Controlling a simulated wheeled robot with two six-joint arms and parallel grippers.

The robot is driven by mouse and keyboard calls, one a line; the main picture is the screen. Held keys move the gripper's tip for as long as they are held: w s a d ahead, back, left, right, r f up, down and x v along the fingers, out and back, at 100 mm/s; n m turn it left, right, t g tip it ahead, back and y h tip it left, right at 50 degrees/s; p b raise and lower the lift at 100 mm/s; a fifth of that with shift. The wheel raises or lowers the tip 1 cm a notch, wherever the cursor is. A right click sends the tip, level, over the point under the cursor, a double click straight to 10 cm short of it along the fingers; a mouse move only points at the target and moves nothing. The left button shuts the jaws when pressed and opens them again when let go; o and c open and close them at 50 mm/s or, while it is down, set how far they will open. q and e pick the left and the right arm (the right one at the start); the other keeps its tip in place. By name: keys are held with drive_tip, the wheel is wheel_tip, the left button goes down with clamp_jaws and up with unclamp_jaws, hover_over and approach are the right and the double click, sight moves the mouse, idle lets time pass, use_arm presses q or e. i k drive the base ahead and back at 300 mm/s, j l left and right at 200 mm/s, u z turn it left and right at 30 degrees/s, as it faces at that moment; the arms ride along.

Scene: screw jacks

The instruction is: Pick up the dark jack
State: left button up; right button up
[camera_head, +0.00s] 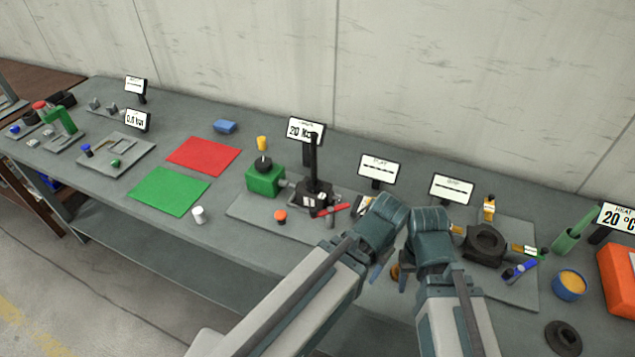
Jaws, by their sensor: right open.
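I cannot tell for sure which thing is the dark jack. A black upright device with a tall post (313,185) stands on a grey plate (250,210) at the middle. A squat dark round-topped block (484,245) sits on another grey plate (515,290) to the right. My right gripper (405,278) is in front of the bench's middle, left of that block, its fingers partly hidden by its own body. My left gripper (377,268) is close beside it on the left, its jaws mostly hidden. I see nothing held in either. A small orange-brown piece (394,271) shows between them.
A green block (265,180) stands left of the black device. Red (204,155) and green (168,191) mats lie further left. At right are a blue cup (569,286), a dark ring (563,338) and an orange box (618,280). Signs line the back, before the wall.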

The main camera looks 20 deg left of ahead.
sight(312, 192)
drive_tip(key=k+l+u, duration=0.1)
drive_tip(key=u, duration=0.35)
drive_tip(key=k+l+u, duration=0.15)
drive_tip(key=l+u, duration=0.15)
drive_tip(key=u, duration=0.2)
